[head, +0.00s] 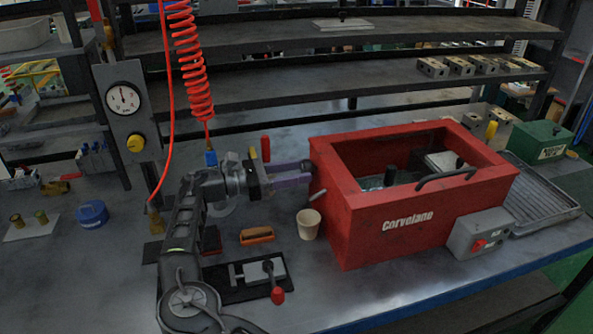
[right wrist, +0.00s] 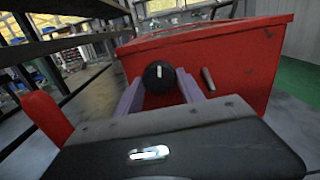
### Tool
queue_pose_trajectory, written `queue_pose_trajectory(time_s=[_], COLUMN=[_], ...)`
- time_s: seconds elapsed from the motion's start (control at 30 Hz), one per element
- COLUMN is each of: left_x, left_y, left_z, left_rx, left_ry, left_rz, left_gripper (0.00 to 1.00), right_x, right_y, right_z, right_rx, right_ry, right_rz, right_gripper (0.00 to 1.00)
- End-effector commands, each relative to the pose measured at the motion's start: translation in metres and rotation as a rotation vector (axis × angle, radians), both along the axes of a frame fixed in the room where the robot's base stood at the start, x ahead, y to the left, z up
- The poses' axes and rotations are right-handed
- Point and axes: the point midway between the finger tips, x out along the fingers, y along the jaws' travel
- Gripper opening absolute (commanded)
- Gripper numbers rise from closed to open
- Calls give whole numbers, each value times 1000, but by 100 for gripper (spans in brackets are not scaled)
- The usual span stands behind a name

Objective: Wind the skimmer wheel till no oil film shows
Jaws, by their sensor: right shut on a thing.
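The red tank (head: 390,222) marked "Corvolane" stands on the bench; its left end also fills the right wrist view (right wrist: 235,60). A black round knob with a white mark (right wrist: 158,76), apparently the skimmer wheel, sits on that end. My right gripper (head: 304,174) reaches the tank from the left, its purple fingers on either side of the knob and shut on it. The gripper hides the knob in the head view. A small grey spout (head: 315,195) is beside it, above a paper cup (head: 308,224). Inside the tank, I cannot make out an oil film. My left gripper is not in view.
A grey switch box with a red knob (head: 480,234) is at the tank's front right. A red-handled clamp (head: 262,273) and an orange-brown brush (head: 257,235) lie below my arm. A red coiled hose (head: 187,60) hangs above. A dial gauge (head: 123,98) stands left.

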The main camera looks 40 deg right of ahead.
Motion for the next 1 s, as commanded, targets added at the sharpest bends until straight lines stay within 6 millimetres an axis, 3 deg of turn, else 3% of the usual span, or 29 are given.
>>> queue_pose_trajectory(time_s=[1.0], left_x=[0], left_y=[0], left_z=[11], left_rx=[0], left_ry=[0], left_rz=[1], left_gripper=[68], right_x=[0], right_y=[-1], right_z=[0], right_rx=[-306], right_ry=[-880], right_rz=[-3], right_gripper=[5])
